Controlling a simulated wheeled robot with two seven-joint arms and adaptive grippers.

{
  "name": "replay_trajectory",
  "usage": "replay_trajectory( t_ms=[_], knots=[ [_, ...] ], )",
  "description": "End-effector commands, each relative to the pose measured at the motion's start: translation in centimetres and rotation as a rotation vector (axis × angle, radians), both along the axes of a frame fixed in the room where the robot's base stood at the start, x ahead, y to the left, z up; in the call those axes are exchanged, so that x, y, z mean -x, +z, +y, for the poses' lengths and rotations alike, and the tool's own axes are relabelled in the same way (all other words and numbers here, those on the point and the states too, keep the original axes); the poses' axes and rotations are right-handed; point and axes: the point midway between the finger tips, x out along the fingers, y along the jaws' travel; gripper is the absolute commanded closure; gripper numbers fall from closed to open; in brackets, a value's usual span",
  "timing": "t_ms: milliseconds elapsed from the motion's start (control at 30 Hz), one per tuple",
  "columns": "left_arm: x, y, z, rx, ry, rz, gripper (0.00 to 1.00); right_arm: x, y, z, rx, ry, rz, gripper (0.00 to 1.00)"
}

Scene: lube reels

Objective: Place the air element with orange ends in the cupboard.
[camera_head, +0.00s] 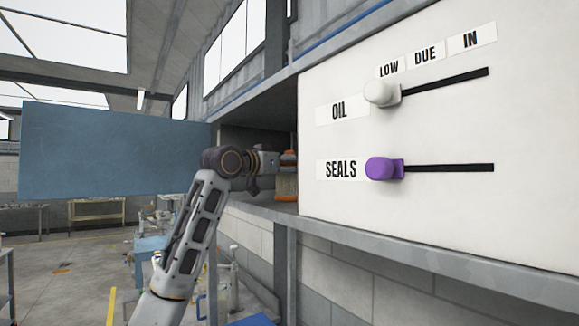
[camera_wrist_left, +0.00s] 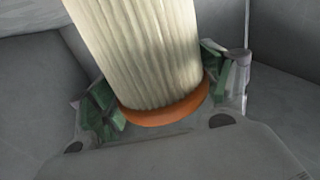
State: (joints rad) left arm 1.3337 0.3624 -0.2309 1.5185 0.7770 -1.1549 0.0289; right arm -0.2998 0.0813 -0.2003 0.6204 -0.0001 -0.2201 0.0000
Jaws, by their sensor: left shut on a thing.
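The air element is a pale pleated cylinder with an orange end; it fills the upper middle of the left wrist view (camera_wrist_left: 140,50). In the head view an orange end (camera_head: 287,196) shows inside the open cupboard (camera_head: 255,211), partly hidden by the white panel's edge. My left gripper (camera_wrist_left: 165,100) is shut on the air element, with green-padded fingers on either side near its orange end. In the head view my left arm reaches into the cupboard opening. Whether the element touches the cupboard floor is unclear. My right gripper is not in view.
A blue-grey cupboard door (camera_head: 115,150) stands open to the left. A white panel (camera_head: 440,130) with OIL and SEALS sliders is right of the opening. The white OIL knob (camera_head: 381,94) and purple SEALS knob (camera_head: 383,169) stick out. A ledge (camera_head: 430,255) runs below.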

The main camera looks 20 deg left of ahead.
Motion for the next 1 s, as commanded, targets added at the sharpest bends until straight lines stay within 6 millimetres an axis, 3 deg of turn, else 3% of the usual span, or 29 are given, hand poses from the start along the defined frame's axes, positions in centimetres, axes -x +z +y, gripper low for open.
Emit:
replay_trajectory(
  t_ms=[167, 200, 367, 1000],
  knots=[
    [0.02, -0.23, 0.01, 0.0, 0.0, -0.001, 0.5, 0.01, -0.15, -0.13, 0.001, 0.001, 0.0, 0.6],
    [0.0, -0.26, 0.0, 0.0, 0.0, 0.0, 0.2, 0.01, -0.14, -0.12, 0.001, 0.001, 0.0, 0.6],
    [0.0, -0.24, 0.0, 0.0, 0.0, 0.0, 0.01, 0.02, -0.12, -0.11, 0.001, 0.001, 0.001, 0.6],
    [0.58, -0.03, 0.3, -0.001, 0.001, 0.0, 0.01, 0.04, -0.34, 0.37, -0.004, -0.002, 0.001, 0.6]
  ],
)
